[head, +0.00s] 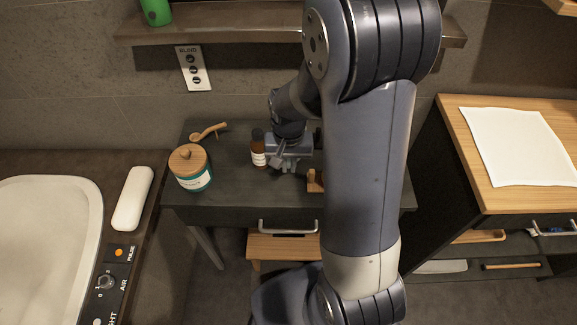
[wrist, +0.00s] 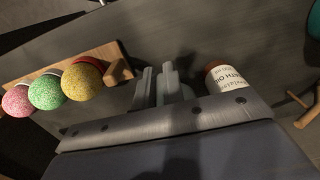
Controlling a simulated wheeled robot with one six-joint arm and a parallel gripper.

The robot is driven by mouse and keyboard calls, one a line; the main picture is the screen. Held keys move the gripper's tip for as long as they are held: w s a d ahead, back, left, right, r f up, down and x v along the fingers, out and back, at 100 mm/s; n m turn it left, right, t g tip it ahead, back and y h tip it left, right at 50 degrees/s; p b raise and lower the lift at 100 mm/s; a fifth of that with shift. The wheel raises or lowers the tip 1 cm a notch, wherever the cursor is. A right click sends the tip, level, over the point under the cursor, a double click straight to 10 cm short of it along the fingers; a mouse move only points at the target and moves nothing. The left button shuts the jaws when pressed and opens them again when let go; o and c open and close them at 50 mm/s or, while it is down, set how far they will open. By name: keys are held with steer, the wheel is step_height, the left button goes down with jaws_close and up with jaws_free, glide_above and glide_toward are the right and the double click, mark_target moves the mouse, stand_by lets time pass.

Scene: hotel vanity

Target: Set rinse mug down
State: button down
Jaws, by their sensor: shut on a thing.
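No rinse mug can be made out in either view. My gripper (head: 288,163) is low over the dark vanity top (head: 232,190), just right of a brown bottle with a white label (head: 258,150). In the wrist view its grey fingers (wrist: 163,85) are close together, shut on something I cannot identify. The labelled bottle (wrist: 226,78) stands right of the fingers there. My arm hides part of the vanity top in the head view.
A wooden rack (wrist: 112,53) with pink, green and yellow balls lies left of the fingers. A wood-lidded teal jar (head: 190,168) and a wooden scoop (head: 209,132) are at the left. A green container (head: 156,11) stands on the shelf.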

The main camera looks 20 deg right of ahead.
steer(key=shift+f, duration=0.8)
steer(key=shift+f, duration=0.2)
steer(key=c, duration=1.5)
jaws_free()
steer(key=shift+r, duration=0.15)
